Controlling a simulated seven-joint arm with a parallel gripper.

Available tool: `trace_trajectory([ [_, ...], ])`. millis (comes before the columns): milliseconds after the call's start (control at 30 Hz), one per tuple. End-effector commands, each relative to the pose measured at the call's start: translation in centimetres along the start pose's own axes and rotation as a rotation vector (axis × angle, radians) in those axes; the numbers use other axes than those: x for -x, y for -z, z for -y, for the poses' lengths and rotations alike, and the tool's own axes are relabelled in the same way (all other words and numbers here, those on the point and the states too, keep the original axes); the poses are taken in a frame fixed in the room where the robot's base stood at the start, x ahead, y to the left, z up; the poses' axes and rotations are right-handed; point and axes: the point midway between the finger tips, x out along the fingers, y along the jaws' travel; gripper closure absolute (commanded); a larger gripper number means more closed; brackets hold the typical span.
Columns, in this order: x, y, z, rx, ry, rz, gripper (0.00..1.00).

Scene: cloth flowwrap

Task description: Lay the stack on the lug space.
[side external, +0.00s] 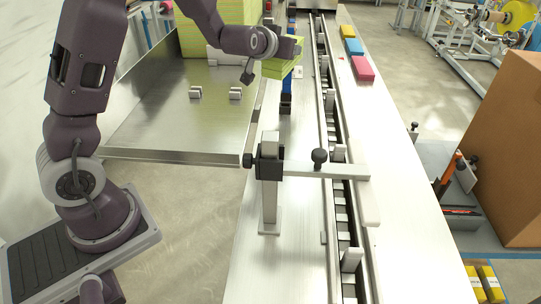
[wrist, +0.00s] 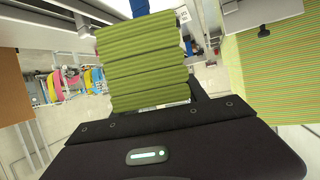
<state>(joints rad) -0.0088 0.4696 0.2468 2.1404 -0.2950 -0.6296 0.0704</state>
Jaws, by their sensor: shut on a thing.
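A yellow-green stack of folded cloths (side external: 281,69) is in my gripper (side external: 292,50), beside the far part of the conveyor and apart from it. In the wrist view the stack (wrist: 147,62) fills the space ahead of the dark gripper body and hides most of the fingers. My gripper is shut on the stack. The lug conveyor (side external: 341,205) runs along the metal bench, with upright grey lugs (side external: 351,259) standing along its channel and open spaces between them. Which lug space is meant cannot be told.
A large block of yellow-green cloths (side external: 235,12) stands at the back of the steel tray (side external: 150,125). A clamp post with a crossbar (side external: 325,171) spans the conveyor's near part. Yellow, blue and red packs (side external: 363,68) lie on the bench's right side. A cardboard box (side external: 508,150) stands far right.

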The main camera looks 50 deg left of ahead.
Motion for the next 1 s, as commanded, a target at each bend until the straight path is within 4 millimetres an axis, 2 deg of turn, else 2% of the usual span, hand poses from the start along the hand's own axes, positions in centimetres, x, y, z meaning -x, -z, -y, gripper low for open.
trace_trajectory([
  [33,1.7,-0.7,-2.7,-0.026,-0.063,0.0,0.89],
  [100,4.2,-1.9,-6.2,-0.062,-0.156,-0.002,0.89],
  [200,7.8,-3.4,-10.2,-0.105,-0.276,-0.003,0.89],
  [333,11.2,-5.0,-13.2,-0.14,-0.382,-0.002,0.89],
  [467,12.7,-5.6,-14.3,-0.154,-0.428,-0.001,0.89],
  [633,12.4,-5.1,-14.0,-0.141,-0.402,-0.002,0.89],
  [733,11.1,-3.2,-12.5,-0.098,-0.301,-0.004,0.89],
  [867,9.1,-0.5,-8.8,-0.016,-0.103,0.001,0.89],
  [1000,7.9,1.3,-3.8,0.076,0.123,0.005,0.89],
])
